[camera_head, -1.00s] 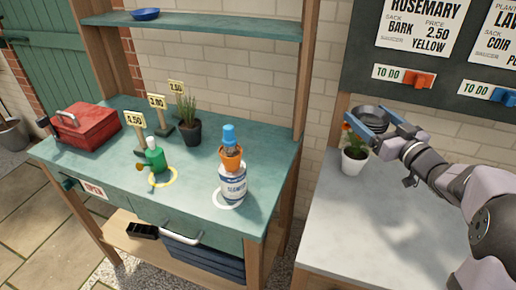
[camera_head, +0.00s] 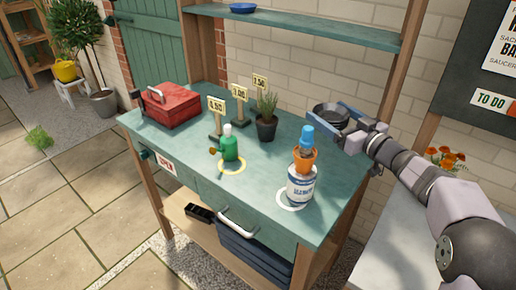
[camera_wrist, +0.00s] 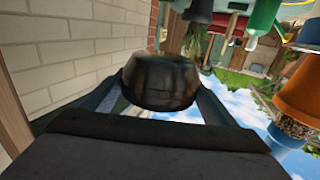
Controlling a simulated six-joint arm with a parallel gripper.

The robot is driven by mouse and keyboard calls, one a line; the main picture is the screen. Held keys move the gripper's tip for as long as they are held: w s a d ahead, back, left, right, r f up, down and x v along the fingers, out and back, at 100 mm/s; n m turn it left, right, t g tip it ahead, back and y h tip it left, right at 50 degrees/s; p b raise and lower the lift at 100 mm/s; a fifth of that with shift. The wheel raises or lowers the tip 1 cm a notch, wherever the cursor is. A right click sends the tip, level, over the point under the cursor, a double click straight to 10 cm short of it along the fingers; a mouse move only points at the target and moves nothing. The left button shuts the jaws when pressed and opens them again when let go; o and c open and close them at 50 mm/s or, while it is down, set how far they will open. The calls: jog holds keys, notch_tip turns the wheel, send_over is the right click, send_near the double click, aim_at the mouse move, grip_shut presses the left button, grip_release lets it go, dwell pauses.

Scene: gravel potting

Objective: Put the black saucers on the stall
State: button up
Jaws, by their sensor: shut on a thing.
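My gripper (camera_head: 340,122) is shut on a black saucer (camera_head: 331,110), holding it above the back right part of the green stall top (camera_head: 190,137). Whether it is one saucer or a stack I cannot tell. In the wrist view the dark saucer (camera_wrist: 160,85) sits between the two fingers. The stall also has an upper shelf (camera_head: 300,24) with a blue saucer (camera_head: 243,7) on it. No other black saucer shows clearly.
A grey counter (camera_head: 395,235) is at right.

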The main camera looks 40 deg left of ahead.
aim_at(322, 163)
notch_tip(322, 163, down, 2)
jog(key=shift+w+d+f, duration=0.1)
jog(key=shift+w, duration=0.05)
jog(key=shift+f, duration=5.5)
jog(key=shift+f, duration=0.2)
jog(key=o, duration=1.5)
jog(key=shift+f, duration=0.1)
